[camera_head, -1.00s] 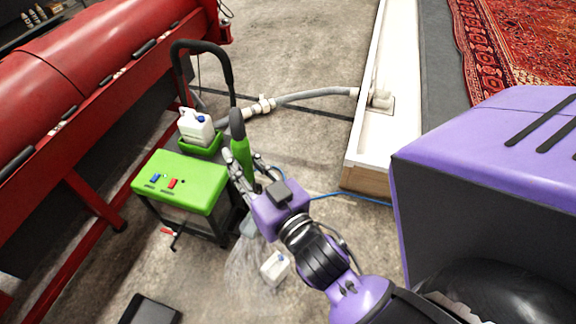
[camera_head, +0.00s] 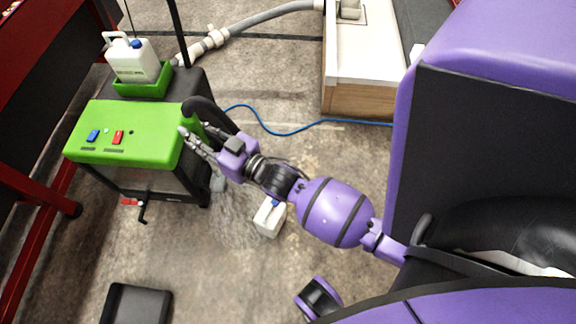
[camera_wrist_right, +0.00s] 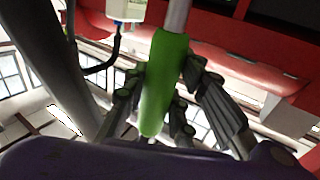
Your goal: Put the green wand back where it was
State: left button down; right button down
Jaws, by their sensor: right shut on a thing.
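The green wand (camera_wrist_right: 162,85) shows as a green grip in the right wrist view, upright between the fingers, with a grey tube above it. My right gripper (camera_head: 193,139) is shut on it. In the head view the gripper is at the right edge of the green-topped cart (camera_head: 125,135). A thick dark curved piece (camera_head: 205,112) stands beside the fingers there; I cannot tell whether it belongs to the wand. The wand's green part cannot be made out there. My left gripper is not in view.
A white jug (camera_head: 133,60) sits in a green tray (camera_head: 143,88) behind the cart top. Another white jug (camera_head: 269,218) stands on the floor below my arm. A blue hose (camera_head: 290,132) and a grey hose (camera_head: 250,28) cross the floor. A black tray (camera_head: 137,304) lies in front.

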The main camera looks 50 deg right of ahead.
jog(key=w+d+f+b, duration=0.2)
jog(key=w+f+b, duration=0.5)
jog(key=w+f, duration=0.15)
notch_tip(320, 180, down, 9)
jog(key=w+b, duration=0.1)
jog(key=b, duration=0.3)
jog(key=shift+w+d, duration=0.2)
jog(key=shift+d, duration=0.15)
jog(key=shift+f, duration=0.3)
jog(key=c, duration=1.4)
grip_release()
jog(key=shift+c, duration=0.2)
